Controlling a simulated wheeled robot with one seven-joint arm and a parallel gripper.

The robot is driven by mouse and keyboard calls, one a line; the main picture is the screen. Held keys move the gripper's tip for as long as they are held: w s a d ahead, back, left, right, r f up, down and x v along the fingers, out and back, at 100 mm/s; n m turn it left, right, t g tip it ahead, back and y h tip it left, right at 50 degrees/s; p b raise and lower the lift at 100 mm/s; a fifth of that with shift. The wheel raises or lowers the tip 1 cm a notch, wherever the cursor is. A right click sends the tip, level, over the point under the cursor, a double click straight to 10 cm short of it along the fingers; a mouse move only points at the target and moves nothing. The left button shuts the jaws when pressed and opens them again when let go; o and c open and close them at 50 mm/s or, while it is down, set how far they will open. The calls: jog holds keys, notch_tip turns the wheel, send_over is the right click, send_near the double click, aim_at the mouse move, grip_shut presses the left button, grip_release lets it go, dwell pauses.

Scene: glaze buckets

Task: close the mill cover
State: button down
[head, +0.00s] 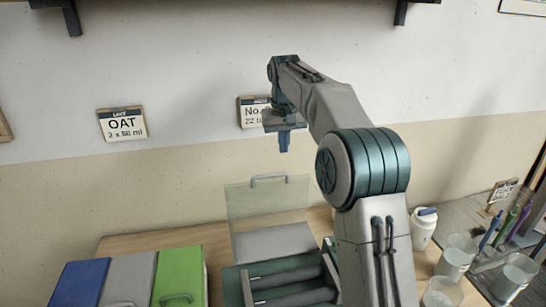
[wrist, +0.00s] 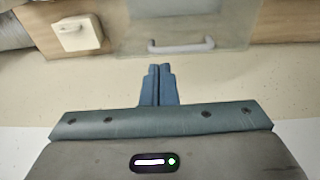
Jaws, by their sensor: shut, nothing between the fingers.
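The mill (head: 290,283) stands on the bench at the bottom centre of the head view, with grey rollers in a dark green frame. Its clear cover (head: 258,212) stands upright behind the rollers, open, with a grey handle (head: 268,177) along its top edge. My gripper (head: 284,150) is shut and empty, pointing down above the handle and apart from it. In the wrist view my gripper's fingertips (wrist: 159,67) are together, and the handle (wrist: 181,47) lies just beyond them, on the edge of the cover (wrist: 190,22). My arm hides the mill's right side.
Blue (head: 78,285), grey (head: 128,280) and green (head: 179,275) bins stand left of the mill. A white jar (head: 423,230) and several glass beakers (head: 457,255) stand to the right. A wall with an OAT card (head: 122,124) is behind; a shelf bracket (head: 71,18) hangs above.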

jog(key=w+a+p, duration=0.3)
jog(key=w, duration=0.4)
jog(key=b, duration=0.2)
send_over(273, 180)
jog(key=shift+g, duration=0.3)
jog(key=shift+w+a+f, duration=0.1)
jog(key=shift+w+f, duration=0.1)
jog(key=shift+f, duration=2.55)
jog(key=shift+w+a+f, duration=0.1)
jog(key=shift+w+f, duration=0.1)
jog(key=shift+f, duration=2.55)
jog(key=shift+s+d+r, duration=0.15)
jog(key=shift+s+d, duration=0.05)
jog(key=shift+s, duration=0.4)
